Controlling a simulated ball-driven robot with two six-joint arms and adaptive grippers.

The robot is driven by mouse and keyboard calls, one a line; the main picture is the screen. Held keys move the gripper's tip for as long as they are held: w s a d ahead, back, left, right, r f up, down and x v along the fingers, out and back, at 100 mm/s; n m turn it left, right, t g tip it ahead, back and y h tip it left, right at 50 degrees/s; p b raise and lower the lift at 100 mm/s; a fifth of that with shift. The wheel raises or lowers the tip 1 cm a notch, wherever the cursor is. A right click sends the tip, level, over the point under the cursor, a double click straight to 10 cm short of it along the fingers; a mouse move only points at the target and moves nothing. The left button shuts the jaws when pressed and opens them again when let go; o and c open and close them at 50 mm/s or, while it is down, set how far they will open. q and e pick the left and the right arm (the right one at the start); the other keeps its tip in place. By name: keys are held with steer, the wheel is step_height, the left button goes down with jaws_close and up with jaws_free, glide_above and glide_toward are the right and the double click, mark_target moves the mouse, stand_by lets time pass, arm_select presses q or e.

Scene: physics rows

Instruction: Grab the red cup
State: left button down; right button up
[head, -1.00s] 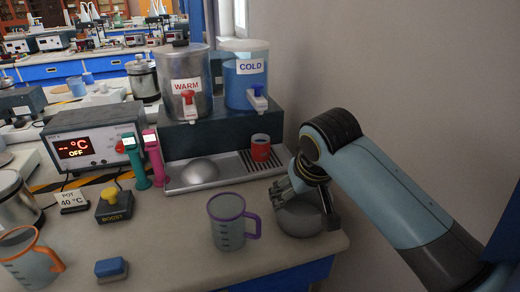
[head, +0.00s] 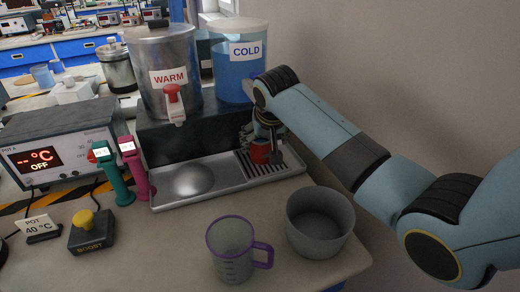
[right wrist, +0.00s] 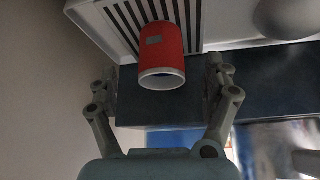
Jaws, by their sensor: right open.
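The red cup (head: 260,151) stands on the slatted drip grate of the metal tray under the cold dispenser. In the right wrist view the red cup (right wrist: 162,52) shows its pale rim and a small grey patch on its side. My right gripper (head: 262,140) is at the cup, with its fingers partly hiding it. In the right wrist view my right gripper (right wrist: 162,90) is open, one finger on either side of the cup, with visible gaps. My left gripper is not in view.
The warm dispenser (head: 168,70) and cold dispenser (head: 239,65) stand behind the tray (head: 228,183). A grey bowl (head: 320,222) and a purple-handled measuring jug (head: 232,248) stand in front. Pink (head: 133,165) and teal (head: 113,175) handheld devices stand left of the tray. A wall is at right.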

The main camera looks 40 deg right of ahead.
mark_target(261, 149)
steer(key=shift+w+d+f, duration=0.1)
steer(key=shift+w+f, duration=0.1)
steer(key=shift+f, duration=0.2)
steer(key=shift+w+f, duration=0.2)
steer(key=shift+f, duration=0.1)
steer(key=x, duration=0.5)
steer(key=shift+b, duration=0.3)
steer(key=shift+r, duration=0.1)
steer(key=c, duration=1.3)
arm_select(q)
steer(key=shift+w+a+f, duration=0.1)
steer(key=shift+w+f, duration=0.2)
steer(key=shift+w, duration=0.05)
arm_select(e)
steer(key=shift+c, duration=0.2)
steer(key=shift+r, duration=0.15)
